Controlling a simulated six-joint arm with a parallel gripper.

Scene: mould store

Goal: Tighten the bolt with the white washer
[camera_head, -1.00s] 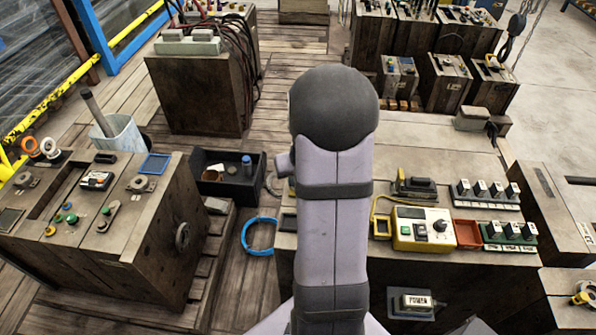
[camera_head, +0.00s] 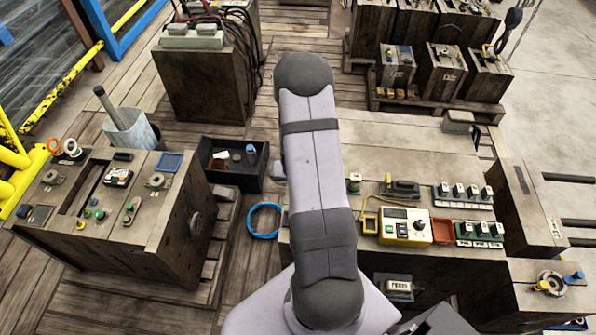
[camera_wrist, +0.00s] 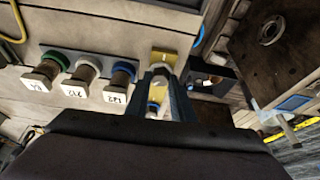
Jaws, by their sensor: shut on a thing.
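In the wrist view, a bolt with a white washer (camera_wrist: 90,63) stands in a row between a bolt with a green washer (camera_wrist: 47,60) and one with a blue washer (camera_wrist: 123,68). Their pale labelled heads face the camera. My gripper (camera_wrist: 168,78) is to the right of the blue-washered bolt, apart from the white one. Its fingers are shut on a yellow-and-white piece (camera_wrist: 156,94), partly hidden between them; I cannot tell exactly what it is. In the head view, my arm hides the gripper and the white-washered bolt.
A yellow control box (camera_head: 404,226), a red tray (camera_head: 443,231) and switch strips (camera_head: 463,195) stand on the bench to the right of my arm.

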